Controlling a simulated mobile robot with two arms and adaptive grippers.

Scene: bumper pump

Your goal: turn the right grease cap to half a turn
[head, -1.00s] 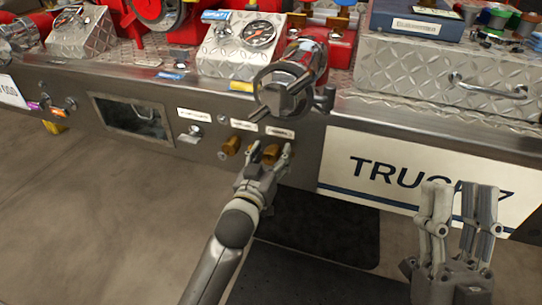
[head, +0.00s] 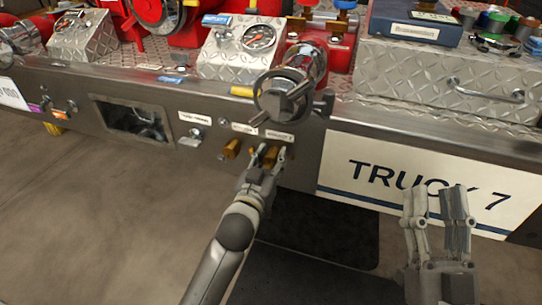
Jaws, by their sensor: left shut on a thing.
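Two brass grease caps sit side by side on the metal bumper front, under small white labels. The left grease cap (head: 232,148) is free. The right grease cap (head: 270,154) is between the fingers of my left gripper (head: 268,158), which is shut on it; the fingers partly hide it. My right gripper (head: 437,205) is open and empty, fingers pointing up, in front of the white TRUCK 7 sign (head: 420,185).
A chrome capped outlet (head: 287,88) juts out just above the caps. A latch (head: 193,138) and a recessed opening (head: 132,118) lie to the left. A tread-plate drawer box (head: 450,80) stands at upper right. Dark mats (head: 325,228) lie on the floor below.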

